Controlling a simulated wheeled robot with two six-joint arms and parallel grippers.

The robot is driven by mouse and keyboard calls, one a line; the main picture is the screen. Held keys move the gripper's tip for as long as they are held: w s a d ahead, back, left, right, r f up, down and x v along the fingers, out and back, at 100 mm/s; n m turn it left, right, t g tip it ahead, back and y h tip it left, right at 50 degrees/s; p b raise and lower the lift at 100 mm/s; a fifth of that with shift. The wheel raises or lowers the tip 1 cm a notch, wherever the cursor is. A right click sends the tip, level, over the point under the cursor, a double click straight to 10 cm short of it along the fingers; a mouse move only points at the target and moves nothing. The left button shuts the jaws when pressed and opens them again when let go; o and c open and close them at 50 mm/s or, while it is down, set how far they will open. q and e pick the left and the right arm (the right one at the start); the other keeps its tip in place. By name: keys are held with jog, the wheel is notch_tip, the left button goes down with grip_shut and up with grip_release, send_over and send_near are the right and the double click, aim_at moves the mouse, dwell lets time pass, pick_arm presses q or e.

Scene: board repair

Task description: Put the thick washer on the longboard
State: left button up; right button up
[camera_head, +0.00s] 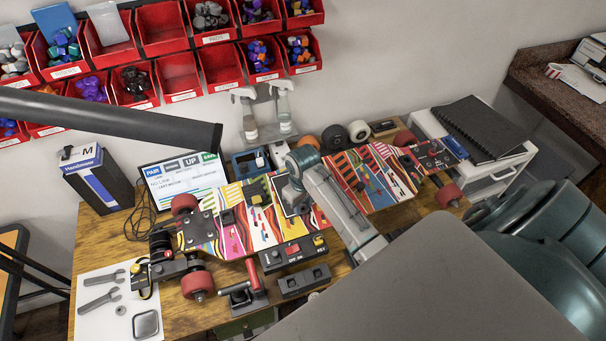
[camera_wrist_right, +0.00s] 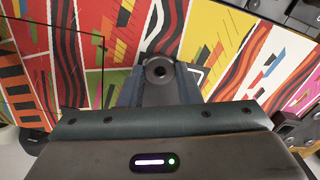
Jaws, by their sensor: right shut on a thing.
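The longboard (camera_head: 230,232) lies across the wooden table, with bright striped graphics and red wheels. My right gripper (camera_head: 292,198) is over the middle of the board; its fingertips are hard to make out in the head view. In the right wrist view, my right gripper (camera_wrist_right: 159,82) is shut on a dark round washer (camera_wrist_right: 159,69) with a hole in its middle. The patterned deck lies behind the washer in that view. I cannot tell whether the washer touches the deck. My left gripper is not in view.
A white mat (camera_head: 92,318) with wrenches and small parts lies at the front left. A black box (camera_head: 100,185) and a screen (camera_head: 185,178) stand at the back left. A red-handled tool (camera_head: 252,275) stands before the board. Red bins (camera_head: 163,30) hang above.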

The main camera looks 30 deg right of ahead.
jog(key=shift+f, duration=0.1)
jog(key=o, duration=0.9)
jog(key=shift+c, duration=0.8)
notch_tip(320, 180, up, 8)
jog(key=shift+f, duration=0.2)
dwell(0.5)
